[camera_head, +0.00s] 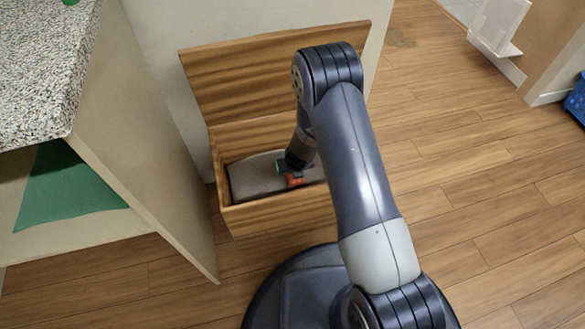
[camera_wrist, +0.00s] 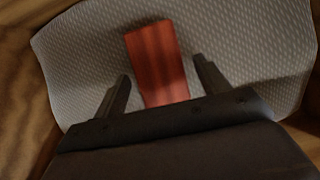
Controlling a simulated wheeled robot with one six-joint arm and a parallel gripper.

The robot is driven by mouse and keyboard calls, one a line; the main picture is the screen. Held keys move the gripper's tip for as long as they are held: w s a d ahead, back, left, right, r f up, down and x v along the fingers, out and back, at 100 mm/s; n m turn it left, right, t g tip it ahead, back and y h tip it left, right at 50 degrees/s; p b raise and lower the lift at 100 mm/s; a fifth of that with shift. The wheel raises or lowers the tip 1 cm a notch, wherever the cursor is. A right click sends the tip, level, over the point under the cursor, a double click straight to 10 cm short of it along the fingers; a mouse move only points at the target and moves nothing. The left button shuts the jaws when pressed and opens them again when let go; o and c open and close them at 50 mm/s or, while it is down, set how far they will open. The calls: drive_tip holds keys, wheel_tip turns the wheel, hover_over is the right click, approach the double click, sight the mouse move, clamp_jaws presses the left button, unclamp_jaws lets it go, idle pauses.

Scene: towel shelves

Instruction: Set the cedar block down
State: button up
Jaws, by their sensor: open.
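The cedar block (camera_wrist: 157,62) is a reddish-brown oblong piece. It lies on grey textured cloth (camera_wrist: 90,50) inside a wooden chest; the cloth also shows in the head view (camera_head: 255,178). My gripper (camera_wrist: 160,75) is open in the wrist view, with one finger on each side of the block and a gap on both sides. In the head view my gripper (camera_head: 290,177) reaches down into the chest, and the block (camera_head: 294,181) shows as a small red patch beside it. My arm hides part of the chest's right side.
The wooden chest (camera_head: 262,220) stands on the floor with its lid (camera_head: 245,70) raised against the wall. A speckled counter (camera_head: 45,70) with a shelf and green cloth (camera_head: 65,185) is at left. A blue basket (camera_head: 577,100) is at far right. Floor at right is clear.

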drive_tip(key=p+v, duration=0.4)
drive_tip(key=v, duration=0.8)
